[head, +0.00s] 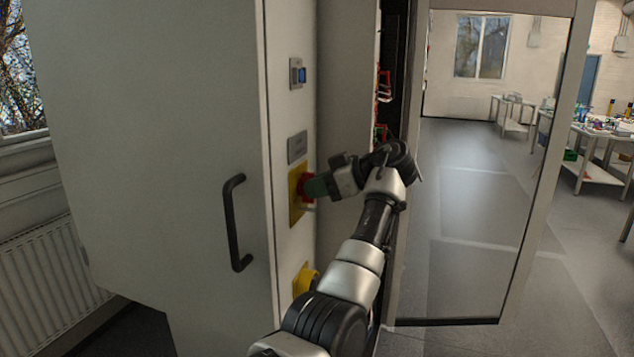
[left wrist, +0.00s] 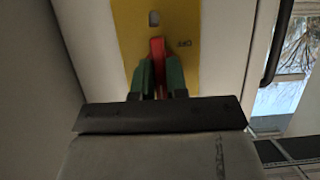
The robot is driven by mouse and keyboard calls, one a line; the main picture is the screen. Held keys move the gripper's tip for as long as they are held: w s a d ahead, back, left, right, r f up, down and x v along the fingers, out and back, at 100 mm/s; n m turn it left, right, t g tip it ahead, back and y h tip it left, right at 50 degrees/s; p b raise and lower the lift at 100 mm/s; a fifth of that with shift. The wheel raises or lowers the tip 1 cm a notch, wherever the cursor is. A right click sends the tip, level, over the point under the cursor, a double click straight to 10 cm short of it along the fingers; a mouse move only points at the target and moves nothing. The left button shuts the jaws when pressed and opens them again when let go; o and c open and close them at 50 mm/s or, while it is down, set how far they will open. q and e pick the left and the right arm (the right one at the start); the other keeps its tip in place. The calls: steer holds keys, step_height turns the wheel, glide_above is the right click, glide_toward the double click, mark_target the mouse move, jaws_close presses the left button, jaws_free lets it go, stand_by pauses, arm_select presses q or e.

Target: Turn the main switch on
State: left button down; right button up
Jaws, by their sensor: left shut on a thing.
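The main switch is a red knob (left wrist: 158,50) on a yellow plate (head: 294,207) on the narrow front panel of the cabinet. The plate also shows in the left wrist view (left wrist: 185,15). My left gripper (head: 309,188) has green fingers and is shut on the red knob, as the left wrist view (left wrist: 159,72) shows. The knob stands between the two fingers, and part of it is hidden by them. My right gripper is not in view.
A cabinet door with a black handle (head: 232,222) is left of the panel. A blue-lit small switch (head: 301,75) and grey label plate (head: 297,147) are above; a yellow part (head: 305,279) is below. A glass door (head: 480,170) stands open at right.

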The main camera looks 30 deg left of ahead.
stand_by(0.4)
arm_select(q)
steer(key=c, duration=1.1)
jaws_free()
steer(key=shift+c, duration=0.2)
steer(key=shift+d, duration=0.1)
steer(key=b+v, duration=0.1)
steer(key=v, duration=0.9)
steer(key=shift+d+r+b, duration=0.15)
steer(key=shift+d+b, duration=0.1)
steer(key=shift+b, duration=0.05)
steer(key=shift+w, duration=0.15)
